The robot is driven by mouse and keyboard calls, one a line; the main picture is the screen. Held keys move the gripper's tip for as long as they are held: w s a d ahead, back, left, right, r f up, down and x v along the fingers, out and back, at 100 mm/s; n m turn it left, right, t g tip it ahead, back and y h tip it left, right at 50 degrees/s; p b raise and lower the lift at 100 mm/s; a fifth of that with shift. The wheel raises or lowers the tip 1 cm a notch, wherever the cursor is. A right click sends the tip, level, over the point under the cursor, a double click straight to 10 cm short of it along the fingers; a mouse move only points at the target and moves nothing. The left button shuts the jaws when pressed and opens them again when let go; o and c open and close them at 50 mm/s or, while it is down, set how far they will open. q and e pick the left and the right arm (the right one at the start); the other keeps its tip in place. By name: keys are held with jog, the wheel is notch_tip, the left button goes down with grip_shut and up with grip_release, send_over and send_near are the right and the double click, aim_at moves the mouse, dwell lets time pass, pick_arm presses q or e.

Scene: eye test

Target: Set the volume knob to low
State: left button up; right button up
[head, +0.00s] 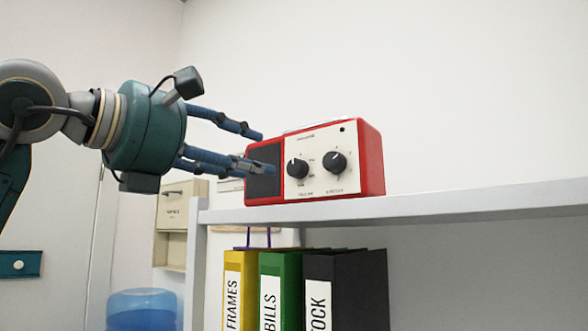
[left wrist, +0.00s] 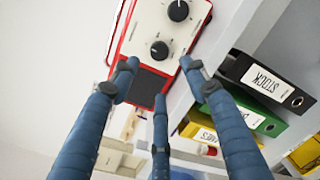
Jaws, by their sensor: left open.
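A red radio (head: 374,160) with a cream front panel stands on a grey shelf. Its panel has two black knobs. The left knob, beside the dark speaker grille, appears to be the volume knob (head: 298,168); its small label is blurred. Its pointer seems to aim up and left. It also shows in the left wrist view (left wrist: 159,49). The other knob (head: 335,162) is to its right. My left gripper (head: 265,154) is open, its three blue fingers spread in front of the grille, left of the volume knob. No finger visibly touches the knob. My right gripper is out of view.
The shelf board (head: 450,205) is clear right of the radio. Under it stand yellow (head: 240,265), green (head: 287,262) and black (head: 360,290) binders. A blue water bottle (head: 142,308) is at the lower left. A plain wall is behind.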

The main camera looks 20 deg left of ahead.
aim_at(293, 169)
pick_arm(q)
jog(key=p+x, duration=0.2)
jog(key=x, duration=0.6)
jog(key=shift+w+d+r+p, duration=0.1)
jog(key=shift+w+d+p, duration=0.1)
jog(key=shift+p, duration=0.15)
jog(key=shift+w+d, duration=0.2)
jog(key=shift+w, duration=0.1)
jog(key=c, duration=1.2)
